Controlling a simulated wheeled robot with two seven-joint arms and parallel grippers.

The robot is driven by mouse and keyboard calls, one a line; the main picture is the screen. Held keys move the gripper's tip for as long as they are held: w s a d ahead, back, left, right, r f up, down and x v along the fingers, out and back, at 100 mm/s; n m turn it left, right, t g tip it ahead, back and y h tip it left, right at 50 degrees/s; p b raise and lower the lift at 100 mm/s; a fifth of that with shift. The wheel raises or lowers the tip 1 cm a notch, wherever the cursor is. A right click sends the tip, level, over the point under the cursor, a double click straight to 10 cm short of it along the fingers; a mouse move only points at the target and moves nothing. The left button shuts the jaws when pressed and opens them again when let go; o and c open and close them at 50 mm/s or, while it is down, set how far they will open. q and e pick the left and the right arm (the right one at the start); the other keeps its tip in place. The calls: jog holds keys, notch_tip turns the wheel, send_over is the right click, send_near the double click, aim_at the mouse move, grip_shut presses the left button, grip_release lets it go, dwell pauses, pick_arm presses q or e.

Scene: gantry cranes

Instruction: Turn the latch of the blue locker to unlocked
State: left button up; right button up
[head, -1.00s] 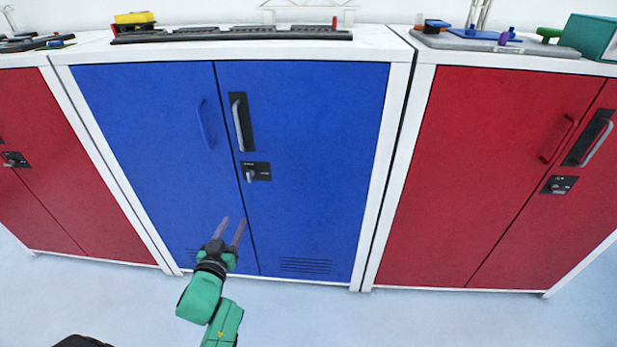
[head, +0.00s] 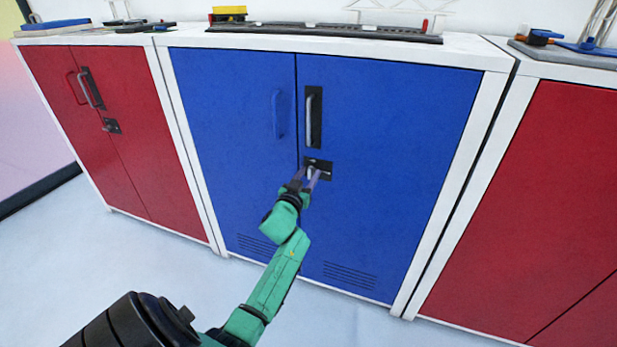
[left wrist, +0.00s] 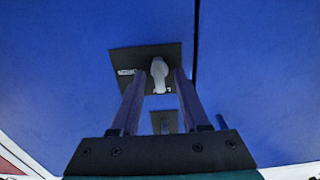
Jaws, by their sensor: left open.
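The blue locker (head: 395,140) has two shut doors. Its latch (head: 311,171) is a small light grey knob on a black plate (head: 326,170), just below the grey handle on the right door. My left gripper (head: 306,179) is at the latch and partly covers it in the head view. In the left wrist view, the two fingers of the left gripper (left wrist: 157,100) are open, one on each side of the latch knob (left wrist: 159,72). I cannot tell whether either finger touches it. The plate's markings are too small to read. My right gripper is not in view.
Red lockers stand at the left (head: 115,140) and right (head: 530,190) of the blue one. A dark rail-like object (head: 325,32) and a yellow and black block (head: 228,13) lie on the blue locker's top. The floor in front is clear.

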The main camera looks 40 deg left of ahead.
pick_arm(q)
grip_shut()
jog(key=m, duration=0.4)
jog(key=shift+d+m, duration=0.1)
jog(key=shift+m, duration=0.3)
jog(key=m+b, duration=0.1)
jog(key=m, duration=0.2)
jog(key=shift+d+f+m, duration=0.1)
jog(key=shift+f+m, duration=0.05)
jog(key=shift+m, duration=1.05)
jog(key=m+b, duration=0.1)
jog(key=m, duration=0.2)
jog(key=shift+f+m, duration=0.1)
jog(key=shift+m, duration=0.2)
jog(key=shift+m+b, duration=0.45)
jog(key=shift+m, duration=1.65)
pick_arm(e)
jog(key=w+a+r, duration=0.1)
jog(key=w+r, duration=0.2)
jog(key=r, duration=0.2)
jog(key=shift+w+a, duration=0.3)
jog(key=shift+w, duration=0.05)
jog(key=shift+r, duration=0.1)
